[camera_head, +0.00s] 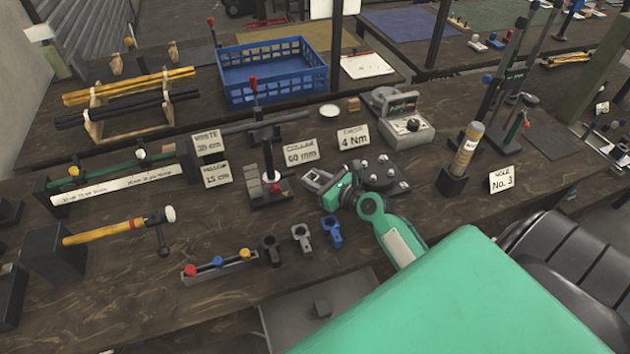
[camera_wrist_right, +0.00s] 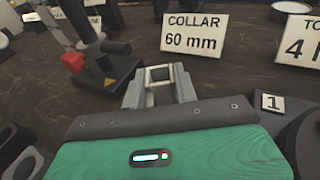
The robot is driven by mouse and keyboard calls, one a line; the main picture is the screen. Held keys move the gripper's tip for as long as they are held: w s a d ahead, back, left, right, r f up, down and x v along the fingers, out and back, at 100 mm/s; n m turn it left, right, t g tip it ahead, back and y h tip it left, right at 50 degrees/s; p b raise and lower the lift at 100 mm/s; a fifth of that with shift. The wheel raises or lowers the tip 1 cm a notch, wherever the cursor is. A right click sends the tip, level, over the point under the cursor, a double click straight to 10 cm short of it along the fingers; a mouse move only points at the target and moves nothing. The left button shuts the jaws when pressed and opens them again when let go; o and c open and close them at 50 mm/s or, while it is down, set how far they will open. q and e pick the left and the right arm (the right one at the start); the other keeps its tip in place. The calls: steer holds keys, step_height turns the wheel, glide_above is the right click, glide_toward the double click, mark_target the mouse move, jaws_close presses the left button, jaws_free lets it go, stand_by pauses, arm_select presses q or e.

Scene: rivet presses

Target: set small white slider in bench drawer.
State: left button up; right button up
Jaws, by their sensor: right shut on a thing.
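My right gripper (camera_head: 318,180) is over the bench, beside the dark round plate with pegs. In the right wrist view its fingers (camera_wrist_right: 160,86) are closed together around something small and pale, mostly hidden between them. I cannot make out its shape or confirm that it is the small white slider. A white-topped piece (camera_head: 141,153) sits on the green rail at the left, and I cannot tell whether it is that slider. My left gripper is not in view.
Black, grey and blue ring-shaped pieces (camera_head: 302,237) stand between my gripper and the drawer. A small rack with coloured knobs (camera_head: 218,267) lies left of them. A small press (camera_head: 268,175) and the collar card (camera_head: 301,152) stand close behind the gripper.

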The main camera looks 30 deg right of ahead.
steer(key=shift+f, duration=0.15)
steer(key=o, duration=0.9)
steer(key=shift+o, duration=0.2)
